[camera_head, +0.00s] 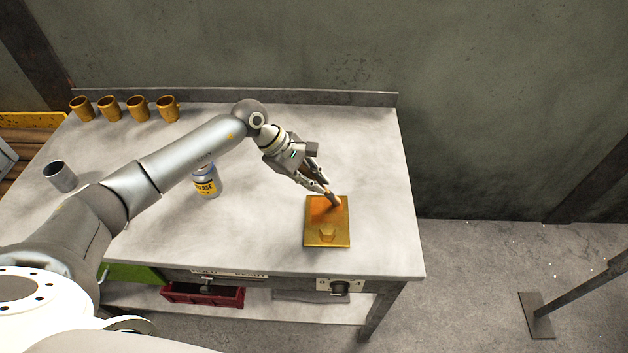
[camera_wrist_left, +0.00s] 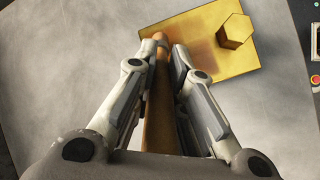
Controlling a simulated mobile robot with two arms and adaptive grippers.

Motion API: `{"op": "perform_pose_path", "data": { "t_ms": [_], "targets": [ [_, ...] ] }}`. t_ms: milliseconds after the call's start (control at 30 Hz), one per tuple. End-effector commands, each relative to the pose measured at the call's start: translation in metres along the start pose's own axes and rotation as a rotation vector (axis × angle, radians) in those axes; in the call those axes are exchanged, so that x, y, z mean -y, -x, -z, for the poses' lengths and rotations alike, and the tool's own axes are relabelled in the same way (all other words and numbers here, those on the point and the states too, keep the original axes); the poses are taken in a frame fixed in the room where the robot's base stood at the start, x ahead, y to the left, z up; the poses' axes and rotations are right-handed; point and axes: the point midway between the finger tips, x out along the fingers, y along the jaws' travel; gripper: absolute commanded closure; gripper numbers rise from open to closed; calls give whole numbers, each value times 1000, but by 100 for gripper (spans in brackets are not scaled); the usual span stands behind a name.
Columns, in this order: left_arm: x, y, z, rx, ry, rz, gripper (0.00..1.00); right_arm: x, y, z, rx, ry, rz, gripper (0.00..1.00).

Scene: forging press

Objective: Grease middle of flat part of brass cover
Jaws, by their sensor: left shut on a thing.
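The brass cover (camera_head: 342,230) lies flat near the front right of the grey table. It has a hexagonal boss toward its near edge, and the boss shows at the cover's right in the left wrist view (camera_wrist_left: 236,31). An orange-brown patch shows on the flat part; I cannot tell whether it is grease or a reflection. My left gripper (camera_head: 325,187) is shut on a brown wooden-looking stick (camera_wrist_left: 158,115). The stick's lower end is over the cover's far part, touching or very near it. A grease can (camera_head: 207,186) stands left of the cover, partly behind my arm.
Several brass-coloured mugs (camera_head: 137,108) stand in a row at the back left. A grey cup (camera_head: 60,176) stands at the left edge. A panel with a knob (camera_head: 340,287) and a red bin (camera_head: 203,295) are below the tabletop. The table right of the cover is clear.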

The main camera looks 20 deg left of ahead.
Motion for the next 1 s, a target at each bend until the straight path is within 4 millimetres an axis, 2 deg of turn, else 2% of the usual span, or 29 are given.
{"op": "perform_pose_path", "data": {
  "t_ms": [500, 800, 1000],
  "targets": [
    [-9, 24, -14, 0, 0, 0, 100, 0, 6, 0, 0, 0, 0, 18],
    [-9, 25, -15, 0, 0, 1, 100, 0, 6, 0, 0, 0, 0, 18],
    [-7, 27, -25, -23, -6, 23, 100, 0, 25, 2, 0, 0, 0, 18]
  ]
}}
